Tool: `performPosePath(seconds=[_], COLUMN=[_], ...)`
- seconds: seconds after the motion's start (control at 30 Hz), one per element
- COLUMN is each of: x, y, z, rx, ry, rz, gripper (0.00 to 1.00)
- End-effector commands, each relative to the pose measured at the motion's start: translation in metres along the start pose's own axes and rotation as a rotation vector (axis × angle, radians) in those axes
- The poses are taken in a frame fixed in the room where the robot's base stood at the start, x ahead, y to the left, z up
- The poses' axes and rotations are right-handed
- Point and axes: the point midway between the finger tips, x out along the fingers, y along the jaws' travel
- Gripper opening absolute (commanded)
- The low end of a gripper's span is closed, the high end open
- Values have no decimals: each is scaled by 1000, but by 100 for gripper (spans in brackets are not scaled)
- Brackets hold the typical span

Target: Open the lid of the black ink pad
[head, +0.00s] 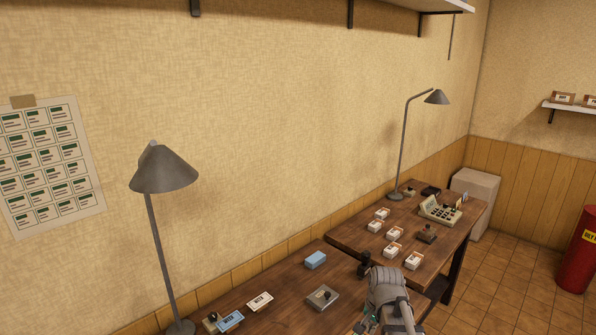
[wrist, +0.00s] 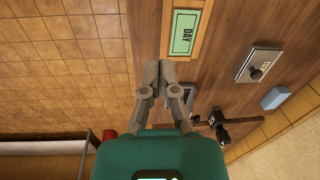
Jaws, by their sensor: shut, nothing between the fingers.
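A flat grey metal case with a black knob on top (head: 323,297) lies on the near table; it also shows at the right in the wrist view (wrist: 257,68). It looks closed. I cannot tell for certain whether it is the black ink pad. A small dark flat item (head: 431,190) lies at the back of the far table, too small to make out. My gripper (wrist: 160,66) is shut and empty, over the near table's front edge, beside a green card marked DAY (wrist: 184,32) and apart from the grey case. Its fingers are not clear in the head view.
A blue block (head: 316,260) and a black upright device (head: 365,264) stand near the grey case. Cards (head: 260,301) and a lamp (head: 164,170) are at the left. The far table holds several small white boxes (head: 393,233) and a keyed machine (head: 440,209).

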Motion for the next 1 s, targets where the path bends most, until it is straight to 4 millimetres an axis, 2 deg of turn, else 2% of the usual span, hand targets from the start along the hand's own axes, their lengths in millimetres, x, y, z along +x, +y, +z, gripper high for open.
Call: performPosePath(seconds=[0.03,0.2,0.4,0.6,0.83,0.87,1.0], x=[3,8,11,12,12,12,12], y=[4,12,18,21,21,21,21], z=[13,43,66,74,74,74,73], rx=[-77,-351,-588,-681,-686,-685,-684], ry=[-2,-15,-32,-41,-41,-41,-41], rz=[12,50,81,94,94,94,93], gripper=[0,0,0,0,0,2,28])
